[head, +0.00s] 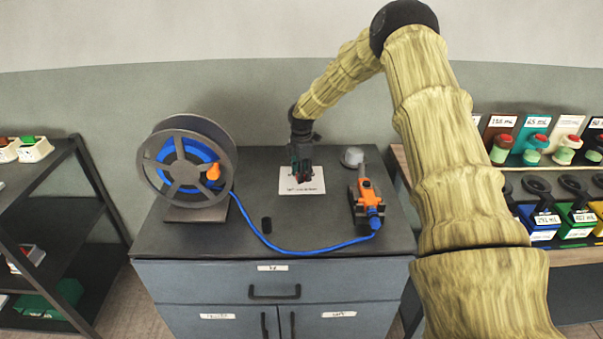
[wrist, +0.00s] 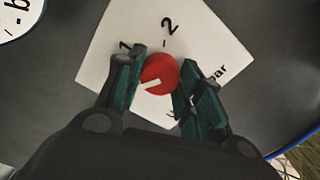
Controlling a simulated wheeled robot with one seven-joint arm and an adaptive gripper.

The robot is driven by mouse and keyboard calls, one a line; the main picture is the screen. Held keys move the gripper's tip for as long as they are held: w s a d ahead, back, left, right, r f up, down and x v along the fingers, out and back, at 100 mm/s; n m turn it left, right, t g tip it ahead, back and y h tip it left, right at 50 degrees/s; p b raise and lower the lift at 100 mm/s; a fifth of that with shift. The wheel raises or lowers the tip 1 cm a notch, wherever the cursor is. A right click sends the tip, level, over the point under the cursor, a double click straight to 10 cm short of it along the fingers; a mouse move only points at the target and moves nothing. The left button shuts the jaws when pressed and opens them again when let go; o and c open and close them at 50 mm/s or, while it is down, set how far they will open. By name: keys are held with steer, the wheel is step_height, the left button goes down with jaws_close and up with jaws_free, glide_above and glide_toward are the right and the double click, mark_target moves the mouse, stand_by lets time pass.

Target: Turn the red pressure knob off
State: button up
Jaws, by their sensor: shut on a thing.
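The red pressure knob (wrist: 160,73) shows in the wrist view on a white plate (wrist: 205,38) with the printed marks 1, 2 and "bar". Its white pointer line is on its lower left side, facing away from the 2. My gripper (wrist: 158,82) has its green-padded fingers on both sides of the knob and is shut on it. In the head view my gripper (head: 301,172) points down over the white plate (head: 315,187) on the cabinet top, and it hides the knob there. Part of the plate's print is covered by the fingers.
A hose reel (head: 192,165) with blue hose stands left on the cabinet top (head: 290,220). An orange tool (head: 368,200) and a grey round object (head: 353,156) stand to the right. A round dial (wrist: 14,14) shows at the wrist view's corner.

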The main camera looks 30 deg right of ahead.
steer(key=shift+w+d+r+n, duration=0.1)
steer(key=shift+n, duration=0.2)
steer(key=o, duration=1)
step_height(320, 180, up, 12)
steer(key=shift+f, duration=0.1)
stand_by(0.7)
